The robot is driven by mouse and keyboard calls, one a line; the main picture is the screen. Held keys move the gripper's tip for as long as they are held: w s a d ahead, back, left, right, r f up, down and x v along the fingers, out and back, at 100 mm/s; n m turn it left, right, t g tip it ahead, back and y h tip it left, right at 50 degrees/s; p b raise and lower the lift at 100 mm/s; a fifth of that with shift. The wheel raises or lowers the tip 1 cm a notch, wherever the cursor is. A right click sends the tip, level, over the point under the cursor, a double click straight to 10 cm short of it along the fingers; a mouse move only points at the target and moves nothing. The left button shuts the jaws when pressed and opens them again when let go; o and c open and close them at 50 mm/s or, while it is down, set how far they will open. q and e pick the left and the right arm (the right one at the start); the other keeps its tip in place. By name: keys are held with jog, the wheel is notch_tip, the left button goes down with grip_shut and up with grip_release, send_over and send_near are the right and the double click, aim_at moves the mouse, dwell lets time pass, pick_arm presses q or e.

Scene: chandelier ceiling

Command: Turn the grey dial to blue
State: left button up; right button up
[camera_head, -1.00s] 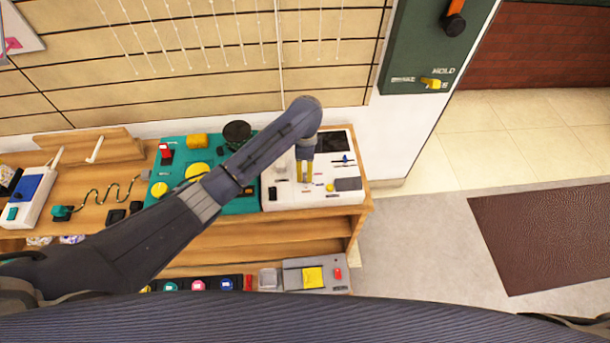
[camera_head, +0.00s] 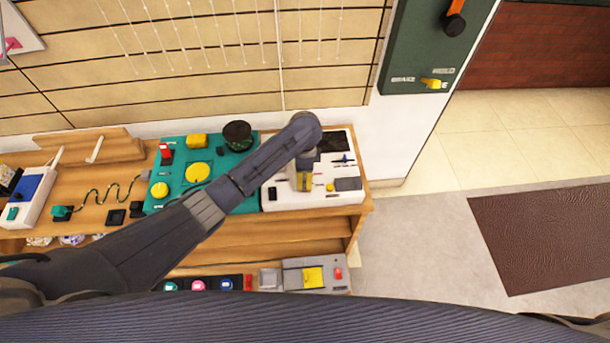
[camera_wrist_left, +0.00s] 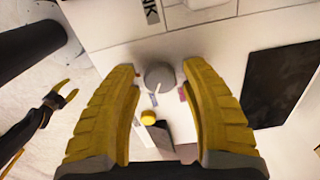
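The grey dial (camera_wrist_left: 159,77) is a round knob on the white panel (camera_head: 275,197), seen in the left wrist view. My left gripper (camera_wrist_left: 158,68) is open, with one yellow finger on each side of the dial. I cannot tell whether either finger touches it. Small blue and pink marks sit beside the dial. In the head view my left gripper (camera_head: 303,184) is over the middle of the white panel and hides the dial.
A yellow button (camera_wrist_left: 148,117) is close to the dial. Open floor lies to the right.

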pick_arm(q)
grip_shut()
jog(key=shift+n, duration=0.3)
jog(key=n, duration=0.5)
jog(key=shift+n, duration=0.3)
jog(key=n, duration=0.5)
jog(key=shift+n, duration=0.4)
jog(key=shift+o, duration=1.3)
grip_release()
